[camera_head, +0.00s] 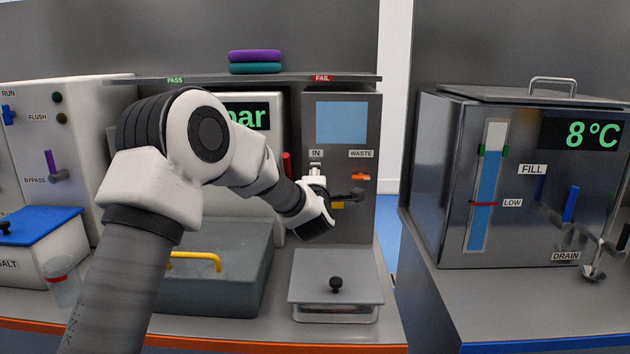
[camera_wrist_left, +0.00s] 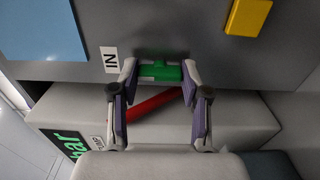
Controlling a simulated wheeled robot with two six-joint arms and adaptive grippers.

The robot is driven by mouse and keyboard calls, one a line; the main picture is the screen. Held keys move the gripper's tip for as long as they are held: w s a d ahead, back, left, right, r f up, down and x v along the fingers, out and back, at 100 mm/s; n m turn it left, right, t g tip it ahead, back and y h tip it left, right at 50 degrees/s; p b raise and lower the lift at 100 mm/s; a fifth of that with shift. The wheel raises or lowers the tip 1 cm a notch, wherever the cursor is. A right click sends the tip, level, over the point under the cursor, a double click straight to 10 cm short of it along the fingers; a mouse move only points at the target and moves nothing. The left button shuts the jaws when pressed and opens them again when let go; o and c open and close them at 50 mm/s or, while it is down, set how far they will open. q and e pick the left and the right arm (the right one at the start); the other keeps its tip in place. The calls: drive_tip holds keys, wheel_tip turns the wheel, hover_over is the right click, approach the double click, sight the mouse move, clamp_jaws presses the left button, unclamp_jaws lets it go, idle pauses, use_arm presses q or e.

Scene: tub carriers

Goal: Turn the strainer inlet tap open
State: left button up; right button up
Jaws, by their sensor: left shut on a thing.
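The inlet tap has a green handle (camera_wrist_left: 160,72) on the grey strainer cabinet, beside the IN label (camera_wrist_left: 110,60). In the left wrist view my left gripper (camera_wrist_left: 160,78) has one finger at each end of this green handle and is shut on it. In the head view my left gripper (camera_head: 316,180) is at the cabinet front just below the IN label (camera_head: 316,153). The handle is hidden there by the gripper. My right gripper is in neither view.
An orange WASTE tap (camera_head: 361,177) sits right of the gripper, with a yellow part (camera_head: 337,205) below. A red lever (camera_wrist_left: 153,103) shows behind the fingers. A lidded tray (camera_head: 336,290) stands below. A steel FILL tank (camera_head: 530,180) stands at right.

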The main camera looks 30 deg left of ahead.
use_arm(q)
drive_tip(key=o, duration=1.1)
drive_tip(key=shift+r, duration=0.1)
drive_tip(key=shift+c, duration=0.2)
drive_tip(key=shift+o, duration=0.4)
drive_tip(key=shift+w, duration=0.15)
drive_tip(key=v, duration=1.2)
